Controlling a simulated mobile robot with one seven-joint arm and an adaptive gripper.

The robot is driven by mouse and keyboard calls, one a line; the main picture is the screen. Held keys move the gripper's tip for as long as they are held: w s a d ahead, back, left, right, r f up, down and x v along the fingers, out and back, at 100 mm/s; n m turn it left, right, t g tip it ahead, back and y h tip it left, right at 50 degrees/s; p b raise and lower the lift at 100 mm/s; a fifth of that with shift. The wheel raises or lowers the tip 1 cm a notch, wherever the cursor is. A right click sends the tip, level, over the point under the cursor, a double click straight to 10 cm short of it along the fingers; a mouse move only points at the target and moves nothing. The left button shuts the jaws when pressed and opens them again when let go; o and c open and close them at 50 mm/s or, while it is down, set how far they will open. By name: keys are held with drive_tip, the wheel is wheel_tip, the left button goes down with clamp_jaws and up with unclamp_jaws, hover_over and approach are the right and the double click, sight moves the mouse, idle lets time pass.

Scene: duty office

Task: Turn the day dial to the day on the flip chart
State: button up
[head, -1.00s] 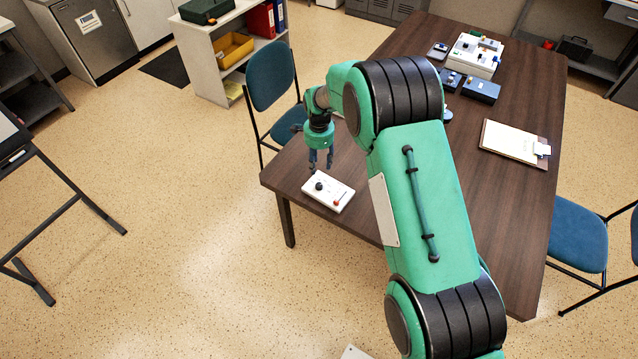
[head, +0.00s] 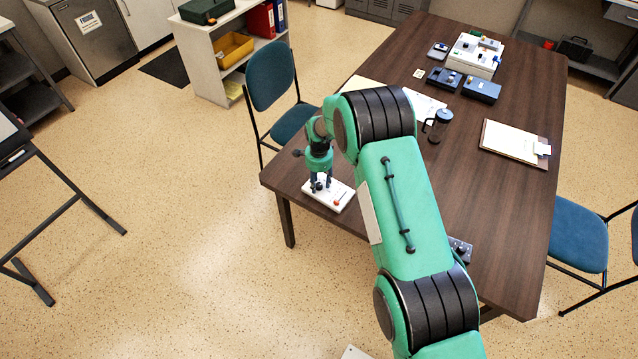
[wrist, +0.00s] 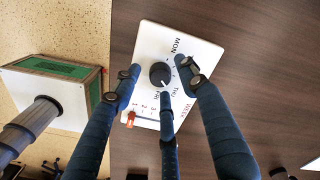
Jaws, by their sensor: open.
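The day dial is a round black knob (wrist: 159,73) on a white panel (wrist: 150,40) lettered MON, THU, FRI and WEEK. In the wrist view a pale mark on the knob seems to point toward the THU/FRI side; I cannot tell exactly. An orange slider (wrist: 130,119) sits by the week numbers. In the head view the panel (head: 343,197) lies at the table's near left corner. My gripper (head: 320,186) is over it, pointing down, its fingers (wrist: 161,80) open around the knob; contact is unclear. The flip chart (head: 8,135) is cut off at the left edge, its day unreadable.
The brown table (head: 400,60) carries a dark jug (head: 438,125), a clipboard (head: 512,142), blue boxes (head: 481,89) and a white device (head: 474,56) farther back. A dark control box (head: 460,249) is partly behind my arm. A blue chair (head: 271,75) stands at the left side.

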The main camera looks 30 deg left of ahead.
drive_tip(key=shift+f, duration=0.2)
drive_tip(key=shift+c, duration=0.3)
clamp_jaws()
drive_tip(key=shift+n, duration=0.3)
drive_tip(key=n+b, duration=0.2)
drive_tip(key=n, duration=0.1)
drive_tip(key=shift+n+b, duration=0.6)
drive_tip(key=shift+n, duration=1.5)
